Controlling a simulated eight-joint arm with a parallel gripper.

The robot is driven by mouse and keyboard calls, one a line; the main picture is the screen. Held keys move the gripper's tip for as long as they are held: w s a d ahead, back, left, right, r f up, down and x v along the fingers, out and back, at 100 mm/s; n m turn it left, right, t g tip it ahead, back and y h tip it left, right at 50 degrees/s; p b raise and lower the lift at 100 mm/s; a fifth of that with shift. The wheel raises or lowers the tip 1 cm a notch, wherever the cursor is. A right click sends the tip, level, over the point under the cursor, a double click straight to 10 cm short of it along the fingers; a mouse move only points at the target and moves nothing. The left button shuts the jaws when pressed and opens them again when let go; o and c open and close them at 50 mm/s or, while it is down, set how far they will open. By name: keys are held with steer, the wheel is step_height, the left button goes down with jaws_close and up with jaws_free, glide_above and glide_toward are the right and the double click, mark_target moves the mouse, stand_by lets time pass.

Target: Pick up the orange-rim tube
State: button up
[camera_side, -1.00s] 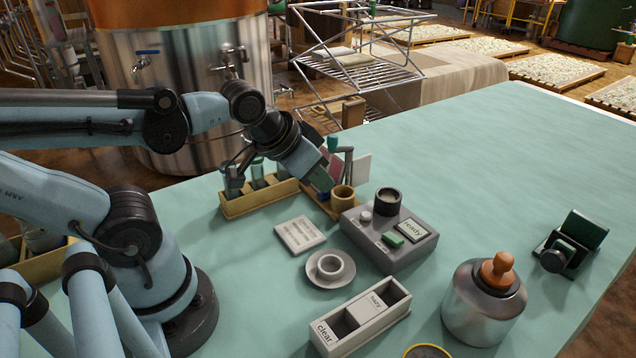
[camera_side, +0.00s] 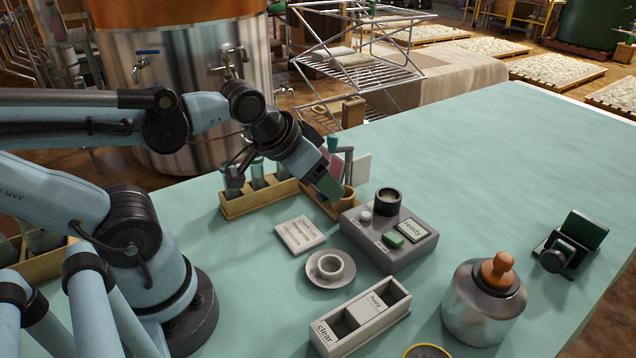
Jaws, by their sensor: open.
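A wooden rack (camera_side: 262,202) at centre left holds several glass tubes (camera_side: 257,173) upright. Their rims are small and partly behind my arm, so I cannot tell an orange rim on any of them. My gripper (camera_side: 329,187) is to the right of the rack, pointing down and right, beside a small ochre cup (camera_side: 349,194) that it partly covers. It is open, and no tube shows in it. The gap between its fingers is hard to see from this side.
A grey box with a "ready" label (camera_side: 388,262) stands right of the cup. A white card (camera_side: 300,234), a cup on a saucer (camera_side: 330,268), a sorting tray (camera_side: 338,337) and a metal jar (camera_side: 484,305) are nearer. The table's far right is clear.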

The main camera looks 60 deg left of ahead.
step_height(320, 180, up, 5)
steer(key=n+g+y, duration=0.1)
steer(key=n+g, duration=0.5)
steer(key=n, duration=0.3)
glide_above(283, 168)
steer(key=shift+s+a+f, duration=0.15)
steer(key=shift+s+a, duration=0.1)
steer(key=shift+a+f, duration=0.1)
steer(key=shift+a, duration=0.1)
steer(key=shift+a+f, duration=0.1)
steer(key=shift+f, duration=0.3)
steer(key=shift+w+a+f, duration=0.1)
steer(key=shift+w+f, duration=0.1)
steer(key=shift+f, duration=1.65)
steer(key=shift+w+a+f, duration=0.1)
steer(key=shift+w+f, duration=0.15)
steer(key=shift+f, duration=1.55)
steer(key=shift+w+a+f, duration=0.1)
steer(key=shift+w+f, duration=0.1)
steer(key=shift+f, duration=1.65)
steer(key=c, duration=1.1)
